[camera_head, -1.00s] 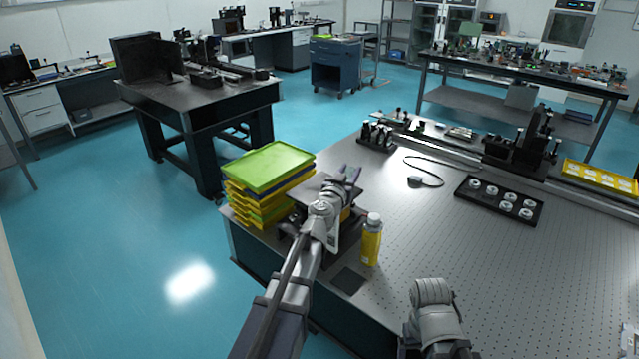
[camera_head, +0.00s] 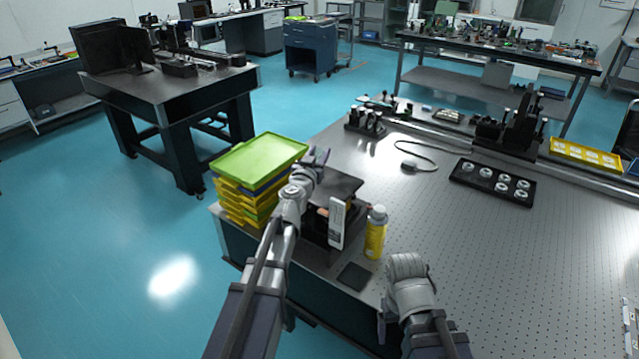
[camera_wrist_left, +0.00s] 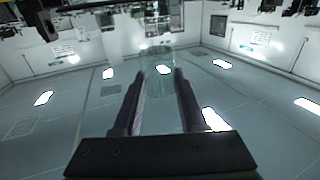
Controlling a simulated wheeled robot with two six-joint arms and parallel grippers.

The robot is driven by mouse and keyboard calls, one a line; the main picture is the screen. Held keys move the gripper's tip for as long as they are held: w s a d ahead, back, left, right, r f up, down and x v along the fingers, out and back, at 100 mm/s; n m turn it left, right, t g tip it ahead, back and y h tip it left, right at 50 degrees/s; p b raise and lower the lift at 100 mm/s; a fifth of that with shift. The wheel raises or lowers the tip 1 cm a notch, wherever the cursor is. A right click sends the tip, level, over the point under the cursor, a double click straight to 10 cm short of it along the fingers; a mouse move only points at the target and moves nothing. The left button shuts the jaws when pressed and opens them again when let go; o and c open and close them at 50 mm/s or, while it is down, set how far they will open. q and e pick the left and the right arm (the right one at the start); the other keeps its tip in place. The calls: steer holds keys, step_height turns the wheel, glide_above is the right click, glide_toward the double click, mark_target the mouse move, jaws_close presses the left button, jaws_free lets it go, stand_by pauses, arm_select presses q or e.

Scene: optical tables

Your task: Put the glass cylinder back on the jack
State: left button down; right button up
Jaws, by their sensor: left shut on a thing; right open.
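My left gripper (camera_head: 318,158) is shut on the clear glass cylinder. In the left wrist view the cylinder (camera_wrist_left: 158,62) stands out between the two dark fingers (camera_wrist_left: 158,98); in the head view it can hardly be made out. The jack, with its dark square top plate (camera_head: 338,187), stands near the table's corner. My left gripper is above or beside the plate's far left edge; the height gap cannot be told. The plate's visible part is bare. My right gripper (camera_head: 408,272) is open over the table's front edge, its fingers hardly visible.
Stacked yellow and green trays (camera_head: 258,158) stand left of the jack. A yellow bottle with a white cap (camera_head: 375,238) stands right of it, near a small dark pad (camera_head: 354,276). A black tray of round parts (camera_head: 492,184) lies further right.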

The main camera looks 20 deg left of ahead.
arm_select(q)
steer(key=b, duration=0.4)
glide_above(319, 189)
step_height(319, 189, down, 5)
steer(key=shift+s+f, duration=0.1)
steer(key=shift+f, duration=0.1)
steer(key=shift+f+b, duration=0.1)
steer(key=shift+b, duration=0.25)
step_height(319, 189, down, 4)
steer(key=b, duration=0.3)
steer(key=shift+r, duration=0.25)
steer(key=shift+f+b, duration=0.15)
steer(key=shift+b, duration=0.25)
steer(key=shift+c, duration=2.3)
jaws_free()
